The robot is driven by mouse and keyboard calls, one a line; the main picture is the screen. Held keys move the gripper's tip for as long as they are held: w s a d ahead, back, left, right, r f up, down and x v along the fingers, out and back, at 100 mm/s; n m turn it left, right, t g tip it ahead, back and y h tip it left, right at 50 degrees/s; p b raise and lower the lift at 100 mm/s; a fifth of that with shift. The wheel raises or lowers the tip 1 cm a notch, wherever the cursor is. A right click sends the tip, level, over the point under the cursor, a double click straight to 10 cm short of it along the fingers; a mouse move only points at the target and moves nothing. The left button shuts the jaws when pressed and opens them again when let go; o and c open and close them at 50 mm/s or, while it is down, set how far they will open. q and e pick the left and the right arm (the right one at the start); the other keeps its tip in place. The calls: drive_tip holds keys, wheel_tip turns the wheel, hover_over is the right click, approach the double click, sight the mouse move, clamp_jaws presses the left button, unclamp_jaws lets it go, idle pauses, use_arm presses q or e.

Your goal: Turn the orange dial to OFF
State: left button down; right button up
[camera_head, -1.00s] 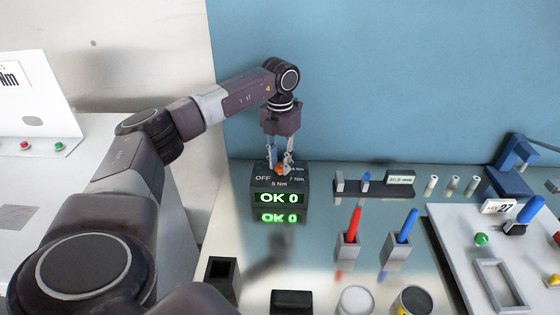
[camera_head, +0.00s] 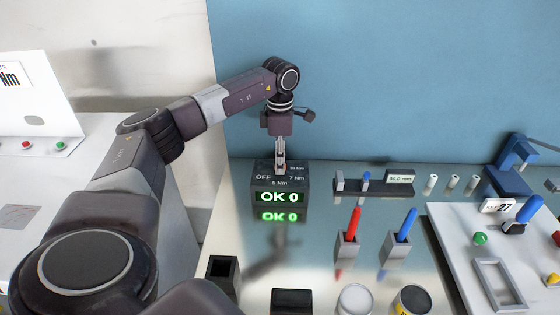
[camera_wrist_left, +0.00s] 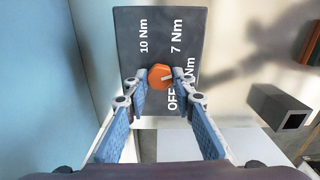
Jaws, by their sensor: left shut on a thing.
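The dark dispenser box (camera_head: 262,183) stands at the back of the bench with a green "OK 0" display on its front. My left gripper (camera_head: 280,170) points straight down over its top, seen edge-on and hiding the dial in the head view. In the left wrist view the orange dial (camera_wrist_left: 158,73) sits between the two fingertips, and the left gripper is shut on it. The dial's pale mark points right in that view, towards a label ending in "Nm" that a finger partly covers. The OFF label (camera_wrist_left: 172,98) lies just below the dial. My right gripper is not in view.
A grey rack (camera_head: 345,187) stands right of the box. Red (camera_head: 355,222) and blue (camera_head: 406,225) pens stand in holders in front of it. A dark open-topped holder (camera_head: 222,271) is at front left. A white panel (camera_head: 450,240) is at right. Bench before the box is clear.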

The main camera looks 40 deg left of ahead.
use_arm(q)
drive_tip(key=m, duration=0.4)
drive_tip(key=shift+w+r+m, duration=0.1)
drive_tip(key=shift+m, duration=0.2)
drive_tip(key=m, duration=0.3)
drive_tip(key=shift+m, duration=0.3)
drive_tip(key=m, duration=0.3)
drive_tip(key=shift+m, duration=2.1)
drive_tip(key=c, duration=1.6)
unclamp_jaws()
wheel_tip(320, 180, up, 12)
drive_tip(key=shift+f, duration=0.1)
